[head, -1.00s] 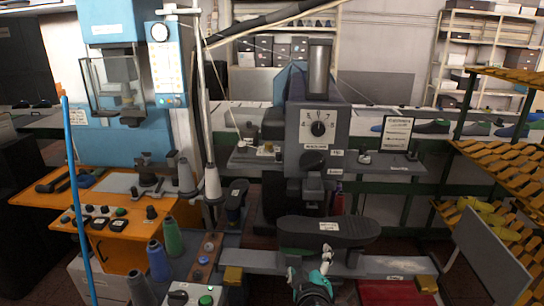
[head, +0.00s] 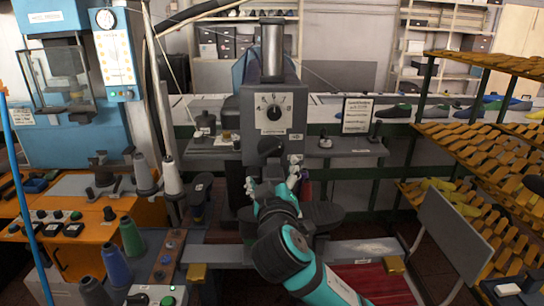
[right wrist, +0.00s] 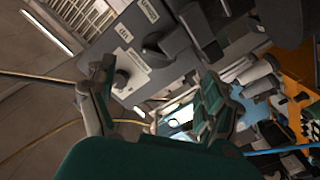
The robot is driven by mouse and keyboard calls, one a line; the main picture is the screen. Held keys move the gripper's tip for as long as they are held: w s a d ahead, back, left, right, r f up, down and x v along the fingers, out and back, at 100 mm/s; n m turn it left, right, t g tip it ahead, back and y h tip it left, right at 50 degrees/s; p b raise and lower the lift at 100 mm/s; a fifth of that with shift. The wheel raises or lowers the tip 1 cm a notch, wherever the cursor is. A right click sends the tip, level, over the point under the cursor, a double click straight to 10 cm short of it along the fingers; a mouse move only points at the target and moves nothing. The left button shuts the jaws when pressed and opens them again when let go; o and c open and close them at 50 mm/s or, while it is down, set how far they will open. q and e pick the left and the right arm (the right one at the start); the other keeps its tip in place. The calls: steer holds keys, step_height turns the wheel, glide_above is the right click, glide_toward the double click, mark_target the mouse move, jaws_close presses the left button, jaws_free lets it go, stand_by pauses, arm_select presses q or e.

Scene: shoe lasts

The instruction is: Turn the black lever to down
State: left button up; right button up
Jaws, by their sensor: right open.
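A black lever-like part (head: 270,149) sticks out of the front of the grey machine (head: 250,105), below its round dial (head: 274,113). Which way it is turned is hard to tell. My right gripper (head: 272,184) is in front of the machine, just below this part, with its fingers spread and nothing visible between them. In the right wrist view, my right gripper (right wrist: 158,85) is open, and a dark part of the machine (right wrist: 195,28) shows beyond the fingers. Contact cannot be seen. My right arm hides the machine's lower part. My left gripper is not in view.
An orange workbench (head: 75,235) with buttons and thread cones stands at left, beside a blue machine (head: 60,75). An orange shelf rack (head: 480,150) and a grey panel (head: 455,240) stand at right.

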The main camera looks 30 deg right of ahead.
mark_target(271, 150)
steer(key=p+x, duration=0.2)
steer(key=x, duration=0.8)
steer(key=c, duration=1.2)
